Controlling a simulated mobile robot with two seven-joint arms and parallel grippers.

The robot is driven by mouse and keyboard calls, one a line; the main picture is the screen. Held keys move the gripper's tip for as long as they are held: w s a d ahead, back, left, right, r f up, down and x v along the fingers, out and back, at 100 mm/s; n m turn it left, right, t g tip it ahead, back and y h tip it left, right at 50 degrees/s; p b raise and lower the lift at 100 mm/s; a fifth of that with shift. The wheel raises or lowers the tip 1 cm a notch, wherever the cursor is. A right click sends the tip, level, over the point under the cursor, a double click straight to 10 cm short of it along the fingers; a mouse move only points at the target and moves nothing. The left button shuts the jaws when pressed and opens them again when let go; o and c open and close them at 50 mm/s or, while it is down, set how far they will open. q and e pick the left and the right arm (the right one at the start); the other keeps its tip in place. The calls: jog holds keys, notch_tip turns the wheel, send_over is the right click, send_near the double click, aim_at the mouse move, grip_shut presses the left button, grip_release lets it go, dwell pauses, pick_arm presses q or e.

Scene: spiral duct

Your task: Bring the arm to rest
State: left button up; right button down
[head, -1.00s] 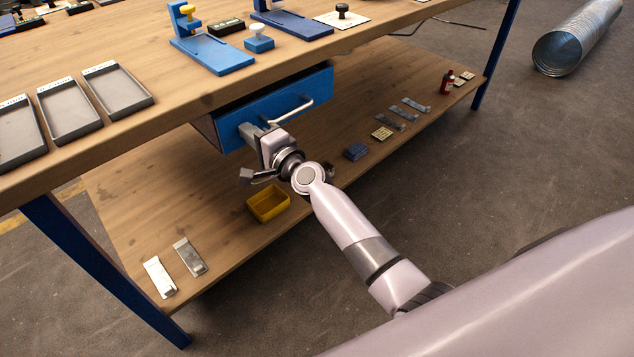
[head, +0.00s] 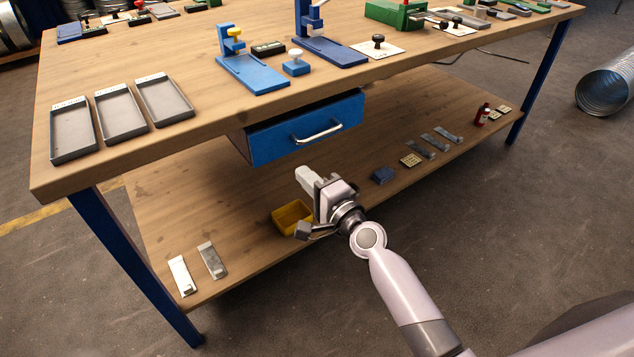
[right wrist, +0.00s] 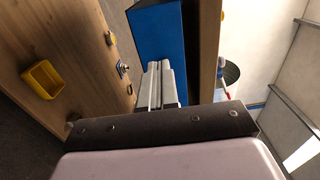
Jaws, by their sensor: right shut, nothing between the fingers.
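My right gripper (head: 304,176) is shut and empty. It hangs in front of the workbench, just below and apart from the blue drawer (head: 270,141) with its silver handle (head: 318,134). In the right wrist view the closed fingers (right wrist: 161,72) point toward the blue drawer front (right wrist: 158,38), with nothing between them. My right arm (head: 400,290) reaches in from the lower right, bent at a round joint. My left gripper is not in view.
The bench top (head: 130,165) holds grey trays (head: 120,112), blue stamping stands (head: 250,72) and stamps. The lower shelf (head: 190,220) carries a yellow bin (head: 290,217), partly behind my gripper, metal strips and a red bottle (head: 482,115). Open floor (head: 530,210) lies at right.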

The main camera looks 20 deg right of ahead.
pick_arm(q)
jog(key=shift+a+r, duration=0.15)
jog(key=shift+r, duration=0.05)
pick_arm(e)
jog(key=shift+v, duration=1.5)
jog(key=s+d+f+n+g+h, duration=0.1)
jog(key=s+d+f+n+g, duration=0.1)
jog(key=s+f+n, duration=0.45)
jog(key=s+d+f+n+g+h, duration=0.1)
jog(key=s+d+f+n+g, duration=0.2)
jog(key=s, duration=0.7)
jog(key=s+d+f+n+g+h, duration=0.1)
jog(key=s+f+n+g+h, duration=0.1)
jog(key=s+f+n, duration=0.5)
pick_arm(q)
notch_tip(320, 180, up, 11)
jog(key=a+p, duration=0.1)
jog(key=p, duration=1.3)
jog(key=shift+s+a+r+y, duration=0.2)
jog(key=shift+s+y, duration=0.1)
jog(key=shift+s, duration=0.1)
pick_arm(e)
notch_tip(320, 180, up, 13)
jog(key=s+d, duration=0.1)
jog(key=shift+s, duration=0.3)
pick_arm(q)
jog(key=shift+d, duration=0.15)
pick_arm(e)
jog(key=shift+f, duration=0.15)
